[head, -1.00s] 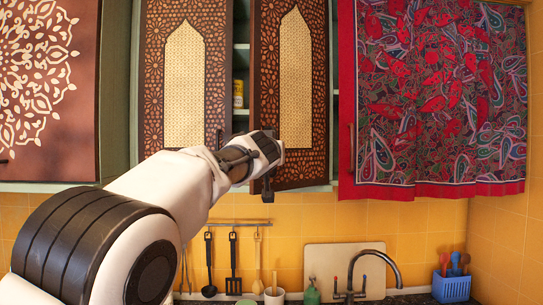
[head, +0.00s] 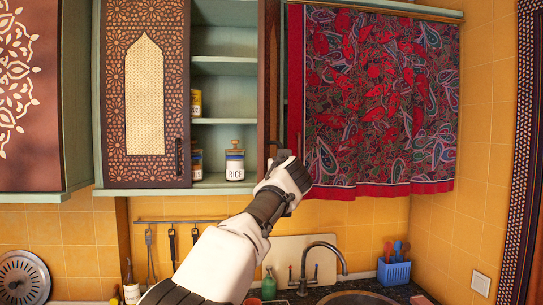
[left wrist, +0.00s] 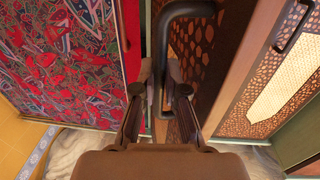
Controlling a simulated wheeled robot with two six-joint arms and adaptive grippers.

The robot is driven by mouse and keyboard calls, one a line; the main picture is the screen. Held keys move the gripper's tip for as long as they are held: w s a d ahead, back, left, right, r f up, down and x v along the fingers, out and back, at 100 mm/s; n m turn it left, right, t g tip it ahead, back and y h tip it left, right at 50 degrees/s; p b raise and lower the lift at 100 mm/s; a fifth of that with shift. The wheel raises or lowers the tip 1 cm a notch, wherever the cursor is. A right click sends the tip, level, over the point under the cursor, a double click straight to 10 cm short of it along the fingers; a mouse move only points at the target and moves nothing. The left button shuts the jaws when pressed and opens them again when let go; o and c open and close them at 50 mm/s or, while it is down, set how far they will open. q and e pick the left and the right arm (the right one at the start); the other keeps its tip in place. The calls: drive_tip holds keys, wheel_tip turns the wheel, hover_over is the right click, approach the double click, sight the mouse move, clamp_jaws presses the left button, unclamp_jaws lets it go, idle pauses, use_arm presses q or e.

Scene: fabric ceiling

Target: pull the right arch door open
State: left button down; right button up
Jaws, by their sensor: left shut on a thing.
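The right arch door (head: 267,75) is swung far open in the head view and shows nearly edge-on, so its arch panel is hidden there. Its patterned brown face (left wrist: 208,45) shows in the left wrist view. My left gripper (head: 279,158) is at the lower part of this door. In the left wrist view, its fingers (left wrist: 160,80) are shut on the black door handle (left wrist: 164,45), one on each side of the bar. The left arch door (head: 145,95) is closed. My right gripper is in neither view.
The opened cupboard shows shelves (head: 224,66) with a RICE jar (head: 235,166) and a yellow tin (head: 196,103). A red paisley cloth (head: 380,100) hangs close to the right of the opened door. The sink tap (head: 320,258) and a green bottle (head: 268,284) stand below.

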use_arm(q)
drive_tip(key=shift+w+d+f, duration=0.1)
drive_tip(key=shift+d, duration=0.65)
drive_tip(key=c, duration=1.5)
unclamp_jaws()
drive_tip(key=shift+a, duration=0.25)
drive_tip(key=shift+w+f, duration=0.15)
drive_tip(key=shift+w, duration=0.1)
